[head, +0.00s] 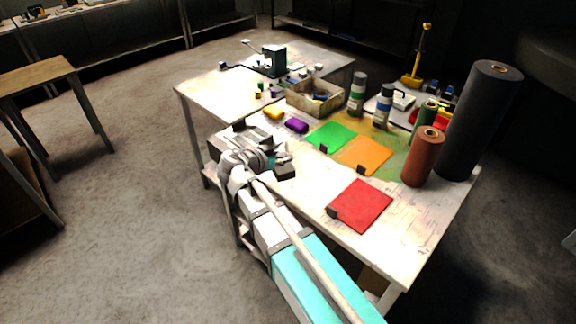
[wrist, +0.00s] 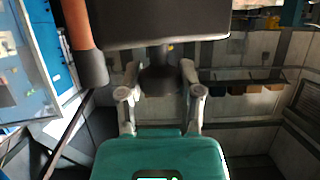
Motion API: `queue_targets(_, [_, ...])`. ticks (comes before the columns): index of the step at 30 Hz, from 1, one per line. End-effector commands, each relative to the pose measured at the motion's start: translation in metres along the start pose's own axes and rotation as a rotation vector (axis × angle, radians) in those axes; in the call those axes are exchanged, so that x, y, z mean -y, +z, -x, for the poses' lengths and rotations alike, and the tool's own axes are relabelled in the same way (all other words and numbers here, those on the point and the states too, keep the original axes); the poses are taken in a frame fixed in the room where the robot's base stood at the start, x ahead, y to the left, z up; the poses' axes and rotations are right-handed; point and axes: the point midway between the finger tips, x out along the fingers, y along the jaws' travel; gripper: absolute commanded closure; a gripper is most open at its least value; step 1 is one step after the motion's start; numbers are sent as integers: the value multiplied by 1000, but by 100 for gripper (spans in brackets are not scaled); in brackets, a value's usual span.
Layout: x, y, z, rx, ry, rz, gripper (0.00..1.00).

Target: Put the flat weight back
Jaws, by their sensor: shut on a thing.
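My gripper (wrist: 161,90) is shut on the dark knob of the flat weight (wrist: 160,25). The weight is a wide dark block, and it fills the top middle of the wrist view, beyond the fingertips. In the head view my gripper (head: 262,160) is over the left front edge of the white worktable (head: 300,205). A dark block shows at its right side there, but my wrist partly hides this area, and I cannot tell whether the weight touches anything.
Red (head: 360,206), orange (head: 365,155) and green (head: 331,136) sheets lie on the table, each with a small dark piece at its edge. A brown roll (head: 423,157) and a tall black roll (head: 480,120) stand at right. A wooden box (head: 314,100) sits behind.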

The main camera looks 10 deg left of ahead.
Motion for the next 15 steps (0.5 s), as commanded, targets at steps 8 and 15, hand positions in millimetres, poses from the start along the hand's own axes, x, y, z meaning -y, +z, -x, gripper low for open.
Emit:
queue_targets(8, [11, 3, -32, -4, 2, 0, 100])
queue_targets(15, [23, 5, -68, -3, 2, 0, 100])
